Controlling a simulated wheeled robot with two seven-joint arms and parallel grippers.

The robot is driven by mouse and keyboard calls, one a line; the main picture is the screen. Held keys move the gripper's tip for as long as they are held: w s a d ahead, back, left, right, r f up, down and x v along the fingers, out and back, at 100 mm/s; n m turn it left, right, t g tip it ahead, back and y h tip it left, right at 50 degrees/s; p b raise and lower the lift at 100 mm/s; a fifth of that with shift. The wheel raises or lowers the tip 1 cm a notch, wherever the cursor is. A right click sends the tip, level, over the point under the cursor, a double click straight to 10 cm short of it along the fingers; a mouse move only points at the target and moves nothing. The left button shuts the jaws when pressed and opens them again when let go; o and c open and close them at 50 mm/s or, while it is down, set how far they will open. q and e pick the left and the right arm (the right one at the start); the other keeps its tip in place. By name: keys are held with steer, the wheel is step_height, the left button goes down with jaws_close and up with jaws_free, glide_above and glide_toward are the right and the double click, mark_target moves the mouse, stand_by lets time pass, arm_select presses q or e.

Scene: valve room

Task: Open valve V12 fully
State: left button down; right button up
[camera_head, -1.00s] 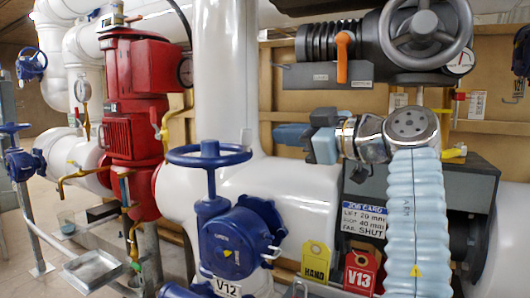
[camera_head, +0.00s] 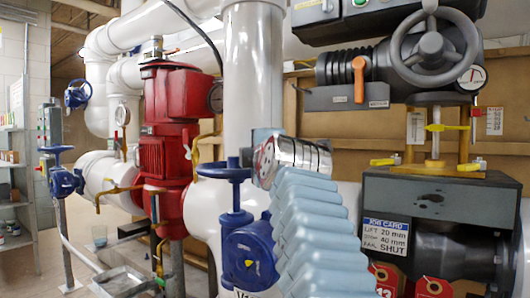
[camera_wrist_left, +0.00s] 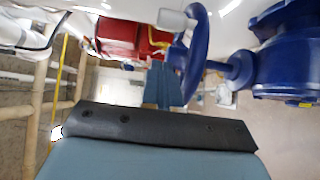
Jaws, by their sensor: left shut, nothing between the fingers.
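Valve V12 has a blue handwheel (camera_head: 224,169) on an upright stem above a round blue body (camera_head: 250,255). Its white label is cut off at the bottom edge. My left gripper (camera_head: 264,134) is just right of the handwheel, mostly hidden behind my own wrist. In the left wrist view its shut, empty blue fingers (camera_wrist_left: 164,86) point towards the handwheel (camera_wrist_left: 196,50), whose rim is close to the right of the tips. I cannot tell whether they touch. The valve body (camera_wrist_left: 288,68) is at the right there. My right gripper is not in view.
A grey box with a job card (camera_head: 398,236) and red tags (camera_head: 385,280) is at the right, below a grey handwheel (camera_head: 435,50). A white vertical pipe (camera_head: 253,70) rises behind V12. A red unit (camera_head: 170,130) and another blue valve (camera_head: 65,180) are left.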

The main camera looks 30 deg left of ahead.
arm_select(q)
steer(key=shift+w+p, duration=0.45)
steer(key=shift+w, duration=1.65)
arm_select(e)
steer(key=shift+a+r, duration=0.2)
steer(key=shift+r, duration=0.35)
arm_select(q)
steer(key=shift+w, duration=0.5)
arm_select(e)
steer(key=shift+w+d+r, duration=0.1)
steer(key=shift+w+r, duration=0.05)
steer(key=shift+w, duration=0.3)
